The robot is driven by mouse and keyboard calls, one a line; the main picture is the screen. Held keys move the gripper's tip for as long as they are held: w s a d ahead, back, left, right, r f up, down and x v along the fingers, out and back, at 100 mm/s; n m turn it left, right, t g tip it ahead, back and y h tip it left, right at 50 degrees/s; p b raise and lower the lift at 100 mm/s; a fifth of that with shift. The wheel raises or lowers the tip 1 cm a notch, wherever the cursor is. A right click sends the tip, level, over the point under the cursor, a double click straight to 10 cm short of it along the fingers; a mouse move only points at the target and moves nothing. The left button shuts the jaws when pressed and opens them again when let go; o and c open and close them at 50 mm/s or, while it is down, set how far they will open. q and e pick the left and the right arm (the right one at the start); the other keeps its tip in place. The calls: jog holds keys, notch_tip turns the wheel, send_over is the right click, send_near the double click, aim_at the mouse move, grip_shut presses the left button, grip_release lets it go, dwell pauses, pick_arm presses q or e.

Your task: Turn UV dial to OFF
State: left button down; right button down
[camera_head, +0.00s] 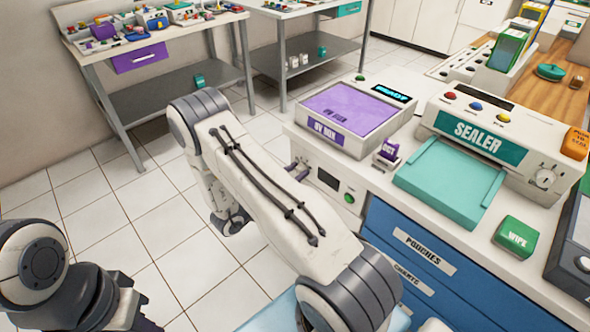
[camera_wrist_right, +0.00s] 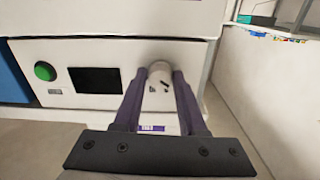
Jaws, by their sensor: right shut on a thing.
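The UV dial (camera_wrist_right: 160,74) is a small white-grey round knob on the white front panel under the UV bin (camera_head: 345,112). In the right wrist view my right gripper (camera_wrist_right: 160,84) has its two purple fingers on either side of the dial, shut on it. Dark marks show on the panel just below the knob; I cannot read them. In the head view the right gripper (camera_head: 297,171) is at the panel's left end, partly behind my arm, and the dial is hard to make out. My left gripper (camera_head: 132,305) is at the lower left, mostly dark and cut off.
A green button (camera_wrist_right: 45,71) and a dark screen (camera_wrist_right: 95,79) sit beside the dial. The sealer (camera_head: 475,140), a small OCT block (camera_head: 388,152) and a green WIPE box (camera_head: 516,237) stand on the counter. The tiled floor left of the counter is clear.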

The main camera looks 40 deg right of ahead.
jog(key=shift+n, duration=0.5)
jog(key=shift+c, duration=2.4)
grip_release()
jog(key=a, duration=1)
jog(key=shift+s+a, duration=0.25)
jog(key=shift+s, duration=0.15)
jog(key=shift+w, duration=0.1)
